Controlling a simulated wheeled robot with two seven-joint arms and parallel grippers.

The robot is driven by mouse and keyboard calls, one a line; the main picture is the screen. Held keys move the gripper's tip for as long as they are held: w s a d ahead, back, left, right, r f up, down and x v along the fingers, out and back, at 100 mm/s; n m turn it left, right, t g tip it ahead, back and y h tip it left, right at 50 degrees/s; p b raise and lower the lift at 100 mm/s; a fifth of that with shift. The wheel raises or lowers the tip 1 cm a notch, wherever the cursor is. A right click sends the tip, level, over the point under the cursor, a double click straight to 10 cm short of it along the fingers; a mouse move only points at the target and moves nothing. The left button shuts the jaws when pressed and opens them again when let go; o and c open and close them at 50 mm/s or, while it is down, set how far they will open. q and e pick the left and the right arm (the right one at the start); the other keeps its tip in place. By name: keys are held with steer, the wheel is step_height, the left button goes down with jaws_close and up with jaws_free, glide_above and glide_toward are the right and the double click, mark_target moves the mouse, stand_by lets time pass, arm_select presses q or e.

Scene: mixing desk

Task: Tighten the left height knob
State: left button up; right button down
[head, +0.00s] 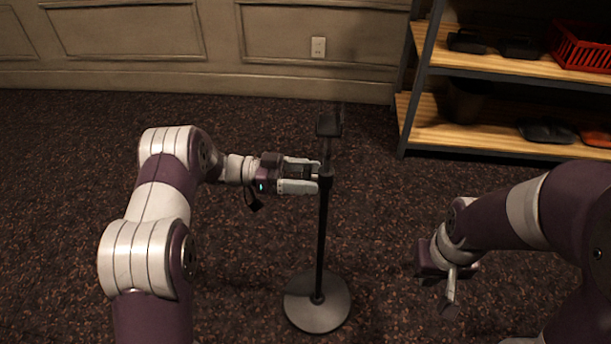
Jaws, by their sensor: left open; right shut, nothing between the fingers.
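A dark stand (321,238) rises upright from a round grey base (317,314) on the carpet. A dark collar (326,181) sits on its pole, and a small dark holder (330,124) is at the top. My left gripper (318,178) is at the collar, with its fingers open and their tips at the left side of the pole. The height knob is not clearly distinguishable; the fingers hide that side of the collar. Whether the fingertips touch it I cannot tell. My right gripper (448,305) is shut and empty, pointing down to the right of the stand, well apart from it.
A shelf unit with wooden boards (480,135) stands at the back right, holding a red basket (580,48) and several dark items. A panelled wall (200,60) with an outlet (318,47) closes the back. The carpet around the stand is clear.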

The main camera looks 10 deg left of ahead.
arm_select(q)
steer(key=c, duration=1.1)
steer(key=shift+o, duration=0.2)
steer(key=m, duration=0.4)
steer(key=o, duration=1.1)
steer(key=shift+c, duration=0.2)
steer(key=shift+a, duration=0.15)
steer(key=a, duration=1.2)
steer(key=shift+a+p, duration=0.25)
steer(key=shift+p, duration=0.2)
